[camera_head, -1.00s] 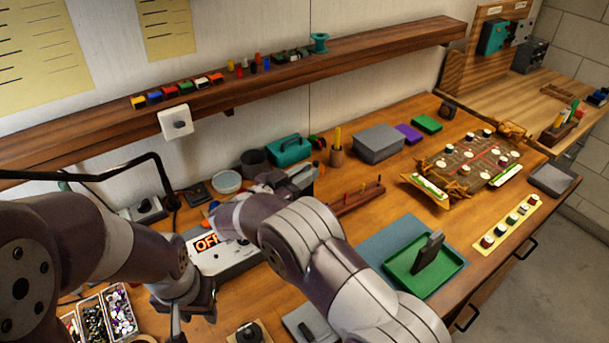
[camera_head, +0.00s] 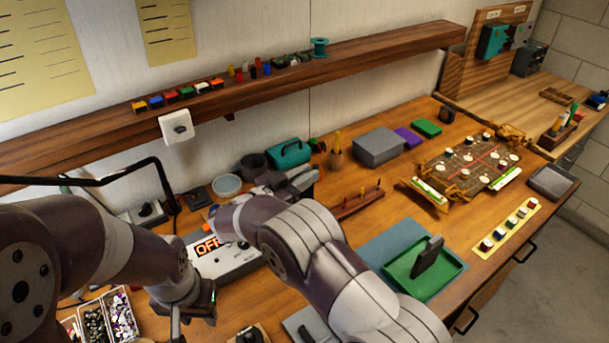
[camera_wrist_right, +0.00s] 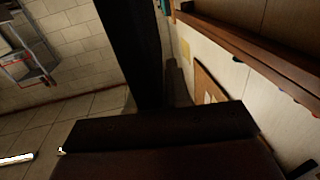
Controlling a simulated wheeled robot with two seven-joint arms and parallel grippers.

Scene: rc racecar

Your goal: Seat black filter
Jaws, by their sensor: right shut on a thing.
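The yellow strip (camera_head: 508,226) at the right holds several small round parts with differently coloured sides; I cannot tell which is the black filter. The brown board (camera_head: 458,176) carries several round white and dark parts. My right gripper (camera_head: 303,180) is at the back of the bench, beside the teal toolbox and far from the board. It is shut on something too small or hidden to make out. In the right wrist view large dark shapes fill the middle, with wall and shelf behind. My left gripper (camera_head: 194,306) hangs low at the front left; its fingertips are unclear.
A green tray (camera_head: 455,272) with a dark upright block stands in front of the board. A box showing OFF (camera_head: 242,262), a teal toolbox (camera_head: 290,152), a grey box (camera_head: 378,146) and a wooden rack (camera_head: 358,203) stand around. My right arm crosses the bench middle.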

